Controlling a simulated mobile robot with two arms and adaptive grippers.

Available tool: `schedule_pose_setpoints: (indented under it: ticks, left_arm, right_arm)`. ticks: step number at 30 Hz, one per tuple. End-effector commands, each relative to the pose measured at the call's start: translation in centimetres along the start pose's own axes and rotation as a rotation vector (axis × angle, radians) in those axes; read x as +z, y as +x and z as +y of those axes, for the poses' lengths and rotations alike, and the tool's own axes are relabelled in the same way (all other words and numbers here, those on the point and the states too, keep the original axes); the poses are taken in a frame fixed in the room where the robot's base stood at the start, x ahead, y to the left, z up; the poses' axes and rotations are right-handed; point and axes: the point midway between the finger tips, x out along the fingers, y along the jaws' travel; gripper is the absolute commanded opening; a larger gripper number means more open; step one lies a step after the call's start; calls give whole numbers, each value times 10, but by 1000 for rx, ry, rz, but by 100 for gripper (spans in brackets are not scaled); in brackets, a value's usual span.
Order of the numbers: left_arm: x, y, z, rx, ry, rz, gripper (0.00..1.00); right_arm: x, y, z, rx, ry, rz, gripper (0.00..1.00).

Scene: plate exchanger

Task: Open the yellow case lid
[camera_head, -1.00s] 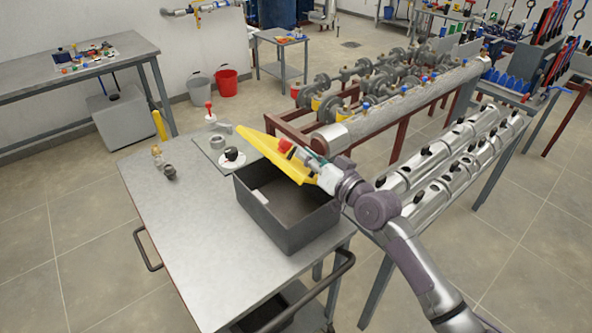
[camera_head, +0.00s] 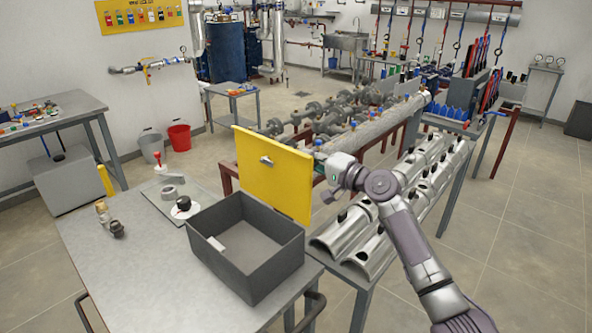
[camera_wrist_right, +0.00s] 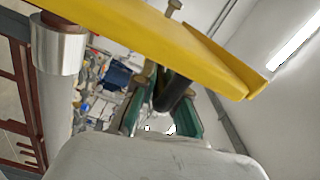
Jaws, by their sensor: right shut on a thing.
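The dark grey case (camera_head: 248,272) stands open on the cart, and its inside looks empty apart from a small pale patch on a wall. The yellow case lid (camera_head: 283,185) stands nearly upright along the case's far edge, with a small metal fitting on the face toward me. My right gripper (camera_wrist_right: 160,105) is at the lid's right side, mostly hidden behind it in the head view. In the right wrist view its green-padded fingers are closed around a dark part just below the yellow lid (camera_wrist_right: 165,40). My left gripper is not in view.
The metal cart top (camera_head: 130,265) is bare left of the case. A grey mat (camera_head: 150,195) beyond holds a round white-and-black item and small parts. Two small fittings (camera_head: 110,222) stand at the left. Shiny half-pipe shells (camera_head: 345,235) lie on a rack to the right.

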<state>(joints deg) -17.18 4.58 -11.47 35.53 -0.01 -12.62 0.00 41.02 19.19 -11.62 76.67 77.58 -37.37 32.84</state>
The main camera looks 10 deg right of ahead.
Motion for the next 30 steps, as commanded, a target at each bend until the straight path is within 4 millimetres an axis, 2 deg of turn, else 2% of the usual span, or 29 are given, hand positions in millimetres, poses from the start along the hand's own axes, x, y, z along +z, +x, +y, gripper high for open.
schedule_pose_setpoints:
  ticks: [1,10,27,28,30]
  left_arm:
    - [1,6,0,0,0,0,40]
    - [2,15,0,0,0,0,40]
    - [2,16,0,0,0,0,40]
    - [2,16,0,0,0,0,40]
    - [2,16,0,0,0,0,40]
  right_arm:
    - [-6,0,4,-2,31,2,0]
    - [-23,0,14,-2,147,0,0]
    - [-27,0,16,1,173,0,0]
    - [-26,0,16,1,173,0,17]
    - [-26,0,16,1,173,0,28]
